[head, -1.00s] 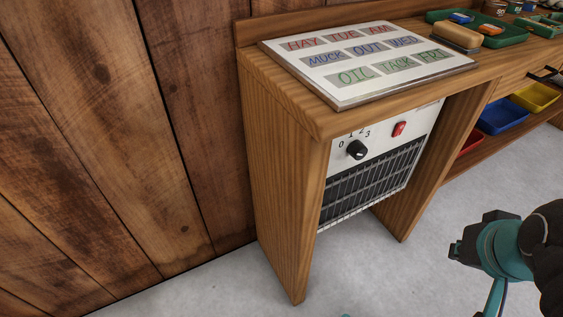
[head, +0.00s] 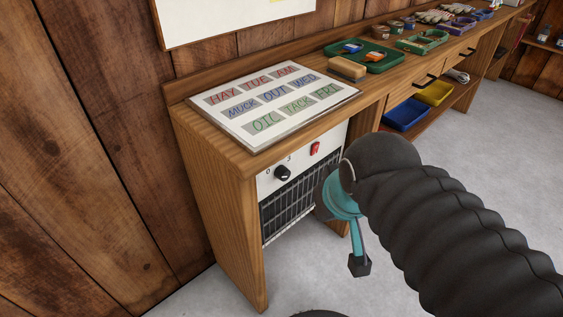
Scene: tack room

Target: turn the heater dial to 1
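The heater (head: 266,186) is a white panel with a dark grille, set under the near end of the wooden bench. Its black round dial (head: 282,173) sits upper left on the panel, below a printed scale. The 0 and 3 can be made out; the marks between are hard to read, and I cannot tell where the dial points. A red switch (head: 315,148) is right of the dial. My gripper (head: 325,196), dark and teal, is in front of the heater's right side, apart from the dial in the picture. My dark arm hides part of it, so its opening is unclear.
A lettered board (head: 235,128) lies on the bench top (head: 345,115) above the heater. A sponge-like block (head: 347,69) and a green tray (head: 385,61) stand behind it. Blue (head: 407,114) and yellow (head: 436,92) bins sit on the lower shelf. The grey floor in front is clear.

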